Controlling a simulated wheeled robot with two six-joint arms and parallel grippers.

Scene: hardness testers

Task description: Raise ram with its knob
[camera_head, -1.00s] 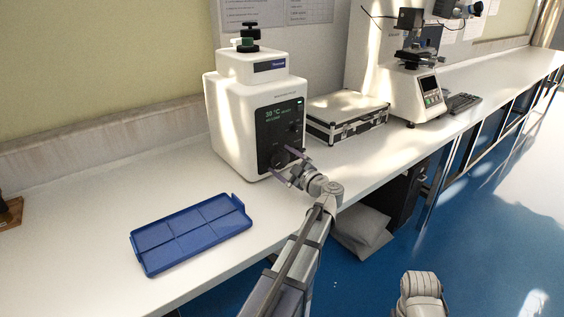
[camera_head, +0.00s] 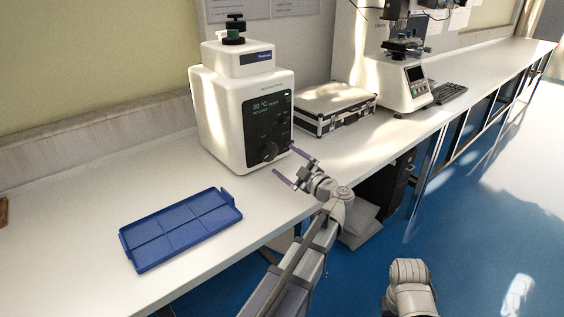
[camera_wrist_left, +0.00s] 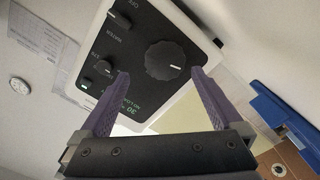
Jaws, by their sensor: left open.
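The white press (camera_head: 215,115) stands on the bench with a black control panel on its front. The panel's large round knob (camera_head: 270,151) is low on the panel; in the left wrist view the large knob (camera_wrist_left: 166,60) shows a white pointer mark. Smaller knobs (camera_wrist_left: 104,67) sit beside it. My left gripper (camera_head: 288,167) is open and empty in front of the panel, to the right of the large knob and apart from it in the head view. In the left wrist view its purple fingers (camera_wrist_left: 160,74) appear on either side of the large knob. The ram itself cannot be seen.
A blue compartment tray (camera_head: 180,228) lies left of the press. A black-and-silver case (camera_head: 335,108) lies to its right, with a tester (camera_head: 405,85) and keyboard (camera_head: 450,93) beyond. The bench's front edge is close. The bench between tray and press is clear.

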